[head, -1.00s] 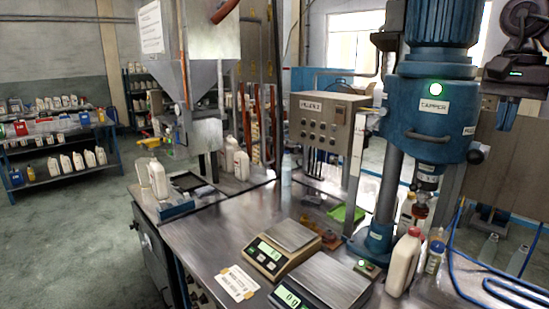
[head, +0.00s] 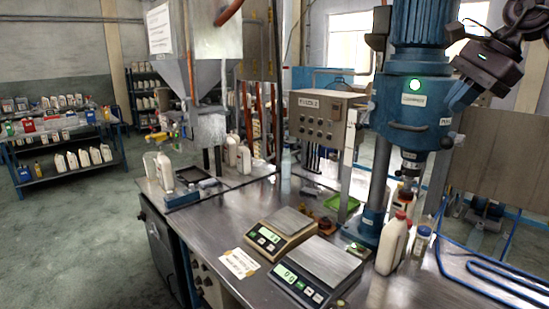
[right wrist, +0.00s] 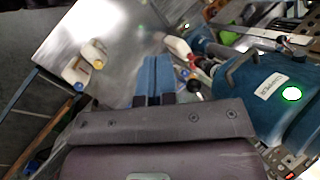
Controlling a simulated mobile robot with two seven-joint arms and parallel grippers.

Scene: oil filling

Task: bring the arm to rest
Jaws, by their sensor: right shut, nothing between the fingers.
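My right gripper (head: 462,95) is at the upper right of the head view, beside the blue capper machine (head: 412,110) and above the table. In the right wrist view its blue fingers (right wrist: 154,80) are together with nothing between them. The capper machine (right wrist: 270,95) fills the right of that view, close to the gripper. I cannot tell from the pictures whether they touch. My left gripper is in neither current view.
A white bottle with a red cap (head: 394,243) and a smaller bottle (head: 420,243) stand before the capper. Two scales (head: 282,235) (head: 322,268) sit on the steel table (head: 225,220). Blue tubing (head: 490,275) lies at the right. Shelves (head: 70,175) stand far left.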

